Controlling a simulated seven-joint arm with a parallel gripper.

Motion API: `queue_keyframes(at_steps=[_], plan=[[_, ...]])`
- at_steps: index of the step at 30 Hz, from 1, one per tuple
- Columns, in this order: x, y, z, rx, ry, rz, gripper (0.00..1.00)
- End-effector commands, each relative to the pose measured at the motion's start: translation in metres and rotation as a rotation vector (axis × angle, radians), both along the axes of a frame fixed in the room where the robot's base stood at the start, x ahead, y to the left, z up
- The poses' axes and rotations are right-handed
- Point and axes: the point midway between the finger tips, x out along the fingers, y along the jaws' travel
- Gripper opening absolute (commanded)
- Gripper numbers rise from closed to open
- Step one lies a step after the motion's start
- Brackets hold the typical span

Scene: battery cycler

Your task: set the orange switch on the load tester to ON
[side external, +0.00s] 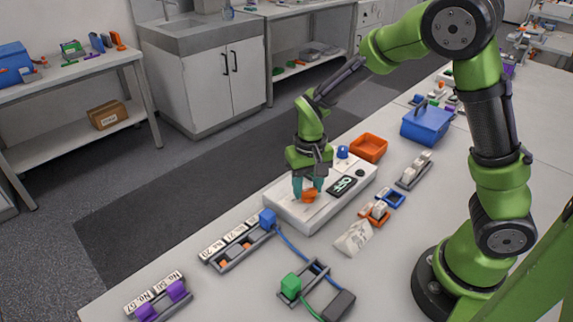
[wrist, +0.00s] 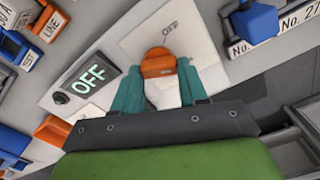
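The load tester (side external: 292,207) is a pale box on the bench. Its display (wrist: 91,76) reads OFF and also shows in the side view (side external: 342,186). The orange switch (wrist: 158,62) sits on the tester's top face, with a printed OFF label (wrist: 171,27) just beyond it in the wrist view. My gripper (wrist: 158,68) has its two teal fingertips on either side of the switch, apparently touching it. In the side view my gripper (side external: 308,188) points down over the orange switch (side external: 309,197). The far label of the switch is partly hidden by the fingers.
A blue toolbox (side external: 427,124) stands behind. Racks with numbered labels (side external: 229,241), a crumpled white packet (side external: 353,238) and cabled holders lie nearby on the bench.

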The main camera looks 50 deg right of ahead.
Motion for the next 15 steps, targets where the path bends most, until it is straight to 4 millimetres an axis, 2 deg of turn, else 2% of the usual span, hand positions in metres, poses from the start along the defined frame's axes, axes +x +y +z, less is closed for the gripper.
queue_keyframes(at_steps=[1,3,7,15], plan=[[0.0001,0.0,0.0003,0.0,0.0,0.0,0.19],[0.0001,0.0,0.0003,0.0,0.0,0.0,0.12],[0.0,-0.0003,0.0005,0.001,0.0,-0.043,0.12],[-0.0007,-0.0015,0.0007,0.001,0.0,-0.259,0.12]])
